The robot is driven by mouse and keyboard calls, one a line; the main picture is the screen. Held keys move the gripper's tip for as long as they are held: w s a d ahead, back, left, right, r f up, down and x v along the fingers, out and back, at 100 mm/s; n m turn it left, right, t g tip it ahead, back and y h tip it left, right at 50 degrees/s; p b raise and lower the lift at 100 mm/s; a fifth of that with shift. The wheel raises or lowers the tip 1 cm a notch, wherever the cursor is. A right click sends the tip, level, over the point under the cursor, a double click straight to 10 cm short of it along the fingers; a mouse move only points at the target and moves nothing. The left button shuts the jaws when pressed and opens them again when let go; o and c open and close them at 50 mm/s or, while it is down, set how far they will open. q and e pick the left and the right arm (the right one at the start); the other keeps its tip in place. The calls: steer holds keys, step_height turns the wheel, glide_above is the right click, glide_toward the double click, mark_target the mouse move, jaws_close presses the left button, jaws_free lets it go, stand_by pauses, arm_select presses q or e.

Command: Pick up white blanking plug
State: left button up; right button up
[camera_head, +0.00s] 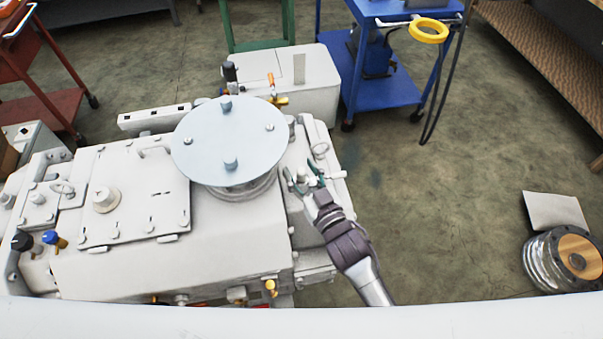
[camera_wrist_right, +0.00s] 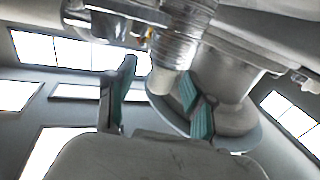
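My right gripper (camera_head: 304,180) is at the right side of the big white vacuum machine, with its two green-padded fingers spread apart. In the right wrist view the fingers (camera_wrist_right: 158,75) are open. A small white rounded end (camera_wrist_right: 160,80), which looks like the white blanking plug, shows between them below a ribbed metal fitting (camera_wrist_right: 172,52). The right finger is close to it; I cannot tell whether they touch. In the head view a small pale piece shows between the fingers, partly hidden by them. My left gripper is not in view.
The machine (camera_head: 160,260) fills the left and middle, with a round grey-blue disc (camera_head: 230,140) on top beside my right gripper. A blue cart (camera_head: 385,85) stands behind. A metal cylinder (camera_head: 565,258) is on the floor at right. The floor between is clear.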

jaws_close()
